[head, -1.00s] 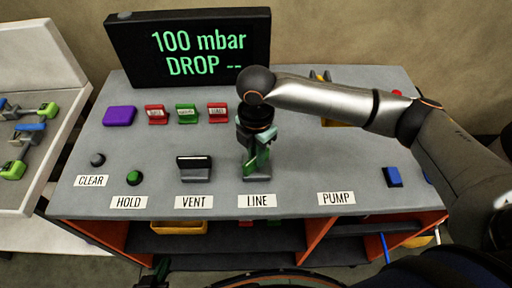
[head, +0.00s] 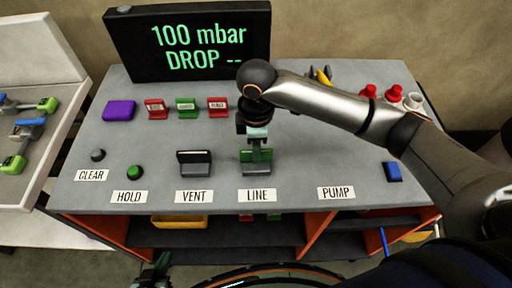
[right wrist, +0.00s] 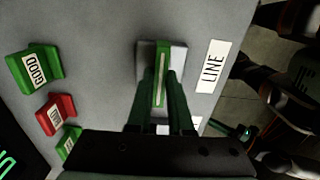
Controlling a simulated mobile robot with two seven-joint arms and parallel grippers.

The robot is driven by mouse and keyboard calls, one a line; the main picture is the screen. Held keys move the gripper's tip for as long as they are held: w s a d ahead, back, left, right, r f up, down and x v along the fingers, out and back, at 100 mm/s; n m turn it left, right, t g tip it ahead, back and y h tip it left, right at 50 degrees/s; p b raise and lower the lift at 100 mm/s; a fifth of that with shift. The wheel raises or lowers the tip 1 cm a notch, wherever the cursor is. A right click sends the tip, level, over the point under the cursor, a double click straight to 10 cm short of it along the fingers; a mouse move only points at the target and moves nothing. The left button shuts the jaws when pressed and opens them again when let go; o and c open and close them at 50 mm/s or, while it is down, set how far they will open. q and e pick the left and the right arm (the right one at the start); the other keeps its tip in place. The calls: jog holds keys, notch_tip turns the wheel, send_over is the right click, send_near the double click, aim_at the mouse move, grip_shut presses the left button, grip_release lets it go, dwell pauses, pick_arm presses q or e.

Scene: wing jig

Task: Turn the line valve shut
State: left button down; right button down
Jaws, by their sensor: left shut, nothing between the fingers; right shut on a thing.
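The LINE valve stands on the grey console behind its LINE label. Its green handle (head: 266,155) lies crosswise, parallel to the label. In the right wrist view the handle (right wrist: 162,62) runs between the fingers on a pale block. My right gripper (head: 256,148) comes down from above and is shut on the handle, hiding part of it. Its fingers also show in the right wrist view (right wrist: 165,100). My left gripper (head: 156,271) is shut and empty at the bottom edge of the head view, below the console front, mostly cut off.
The VENT valve (head: 194,163) with a dark handle stands left of LINE. The screen (head: 190,45) reads 100 mbar, DROP --.

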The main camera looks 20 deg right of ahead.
dwell(0.4)
jog(key=c, duration=0.8)
grip_release()
jog(key=shift+r, duration=0.1)
notch_tip(320, 180, up, 12)
jog(key=shift+r, duration=0.15)
